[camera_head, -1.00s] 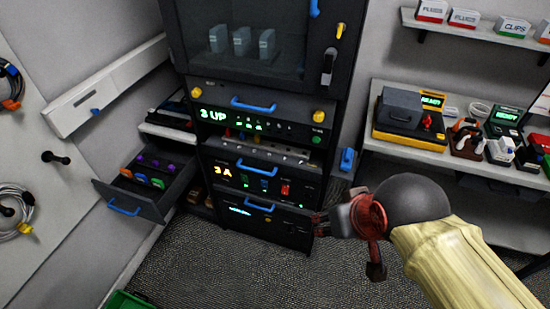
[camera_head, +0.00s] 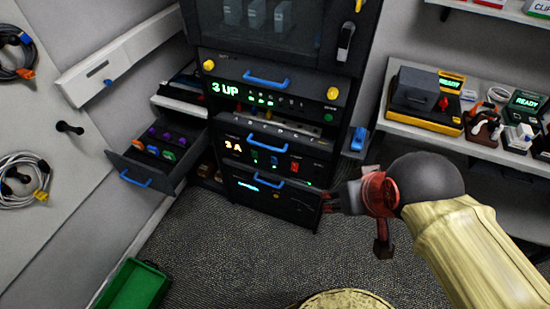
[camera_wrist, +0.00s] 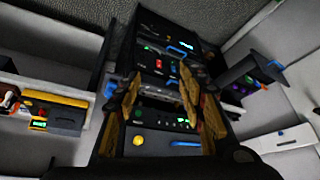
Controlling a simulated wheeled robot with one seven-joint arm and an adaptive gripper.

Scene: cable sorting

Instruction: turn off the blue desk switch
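A small blue box-like piece (camera_head: 358,139), which may be the blue desk switch, sits on a light plate between the dark cabinet and the right-hand desk. Its lettering and on/off state are too small to tell. A blue piece (camera_wrist: 110,89) also shows left of the fingers in the wrist view. A smaller blue switch (camera_head: 254,154) shows on the cabinet's "3 A" panel. My gripper (camera_head: 330,200) is in front of the cabinet's lower right side, below and apart from the blue box. In the wrist view its fingers (camera_wrist: 165,108) are spread with nothing visible between them.
The dark cabinet (camera_head: 270,115) has blue handles. An open drawer (camera_head: 148,168) with coloured pieces juts out at its left. The right-hand desk (camera_head: 440,138) holds several devices. A green bin (camera_head: 134,288) stands at bottom left. Carpet (camera_head: 225,235) before the cabinet is clear.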

